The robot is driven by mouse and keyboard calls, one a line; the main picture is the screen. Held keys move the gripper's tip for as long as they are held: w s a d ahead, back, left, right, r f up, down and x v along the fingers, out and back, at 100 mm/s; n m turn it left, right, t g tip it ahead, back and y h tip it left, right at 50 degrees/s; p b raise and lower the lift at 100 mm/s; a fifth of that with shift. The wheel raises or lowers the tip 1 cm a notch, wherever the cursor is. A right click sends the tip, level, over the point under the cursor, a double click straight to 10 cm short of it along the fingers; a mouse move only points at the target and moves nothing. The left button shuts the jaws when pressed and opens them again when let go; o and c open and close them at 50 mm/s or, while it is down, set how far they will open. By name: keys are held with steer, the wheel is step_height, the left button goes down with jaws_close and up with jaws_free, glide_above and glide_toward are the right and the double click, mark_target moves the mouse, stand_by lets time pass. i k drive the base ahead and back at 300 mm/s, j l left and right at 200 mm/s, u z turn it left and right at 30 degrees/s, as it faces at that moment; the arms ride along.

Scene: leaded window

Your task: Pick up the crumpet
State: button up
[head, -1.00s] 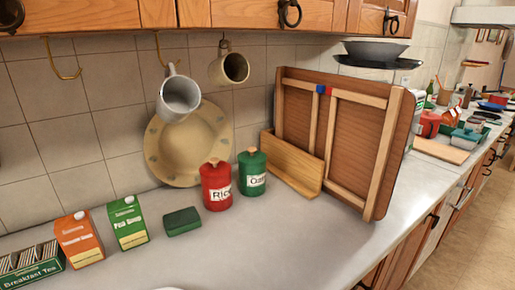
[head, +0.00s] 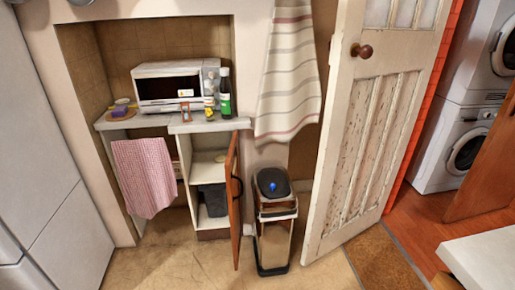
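I cannot make out a crumpet in the head view. My gripper is not in view.
A white microwave (head: 176,87) stands on the counter beside bottles (head: 225,93). Below, a cupboard door (head: 233,199) stands open. A pedal bin (head: 274,220), an open panelled door (head: 375,130) and a white table corner (head: 485,258) bound the clear floor (head: 185,262).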

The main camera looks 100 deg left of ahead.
mark_target(220, 159)
steer(key=u, duration=3)
steer(key=i+l+u, duration=0.2)
steer(key=i+l, duration=0.25)
steer(key=i+l+u, duration=0.2)
steer(key=i+l, duration=0.2)
steer(key=i+l+u, duration=0.15)
steer(key=i+l, duration=0.2)
steer(key=l, duration=0.35)
